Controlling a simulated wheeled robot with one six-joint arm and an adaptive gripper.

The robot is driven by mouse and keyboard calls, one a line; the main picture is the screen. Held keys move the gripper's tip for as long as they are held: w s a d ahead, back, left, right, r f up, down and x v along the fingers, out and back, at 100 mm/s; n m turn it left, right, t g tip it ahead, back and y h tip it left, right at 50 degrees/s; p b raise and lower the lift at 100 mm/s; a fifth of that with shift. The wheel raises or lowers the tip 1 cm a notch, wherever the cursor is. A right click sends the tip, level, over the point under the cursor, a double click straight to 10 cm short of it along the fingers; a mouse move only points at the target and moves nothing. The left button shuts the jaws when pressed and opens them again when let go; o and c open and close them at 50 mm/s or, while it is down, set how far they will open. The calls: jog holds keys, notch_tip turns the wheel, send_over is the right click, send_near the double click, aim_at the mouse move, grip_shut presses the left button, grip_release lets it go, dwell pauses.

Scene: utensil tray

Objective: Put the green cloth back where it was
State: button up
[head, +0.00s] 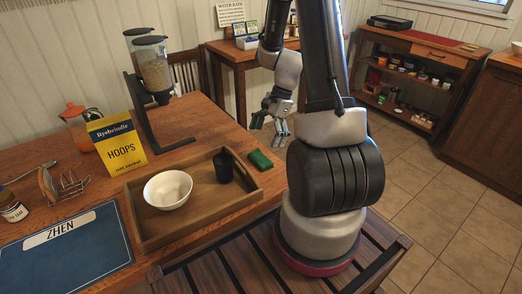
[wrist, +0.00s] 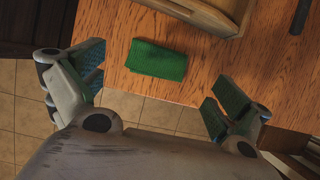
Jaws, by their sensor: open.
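The green cloth (head: 260,160) is a small folded rectangle lying on the wooden table, just beyond the right end of the wooden tray (head: 150,240). In the wrist view the cloth (wrist: 158,60) lies flat near the table edge, between and ahead of my fingers, apart from both. My gripper (wrist: 160,95) is open and empty. In the head view my gripper (head: 270,128) hangs above the table's right edge, up and right of the cloth.
The tray holds a white bowl (head: 167,189) and a dark cup (head: 223,167). A yellow cereal box (head: 116,145), a cereal dispenser (head: 153,68), a toast rack (head: 65,187) and a blue placemat (head: 68,250) share the table. Bare tabletop (head: 205,130) lies behind the tray.

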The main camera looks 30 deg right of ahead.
jog(key=s+a+r+n+h, duration=0.1)
jog(key=s+r+n, duration=0.15)
jog(key=r, duration=0.35)
jog(key=s+a+r+n+t, duration=0.1)
jog(key=r+n, duration=0.2)
jog(key=r, duration=0.3)
jog(key=s+a+r+n+h, duration=0.1)
jog(key=s+a+r+n, duration=0.15)
jog(key=r, duration=0.35)
jog(key=s+a+r+n+t+h, duration=0.1)
jog(key=s+r+n+t+h, duration=0.1)
jog(key=s+r+n, duration=0.6)
jog(key=shift+s+r+n+t+h, duration=0.15)
jog(key=shift+s+n+t+h, duration=0.15)
jog(key=shift+s+n+t, duration=0.75)
jog(key=shift+s+a+m+g, duration=0.1)
jog(key=shift+s+m+g, duration=0.15)
jog(key=shift+s+g, duration=0.1)
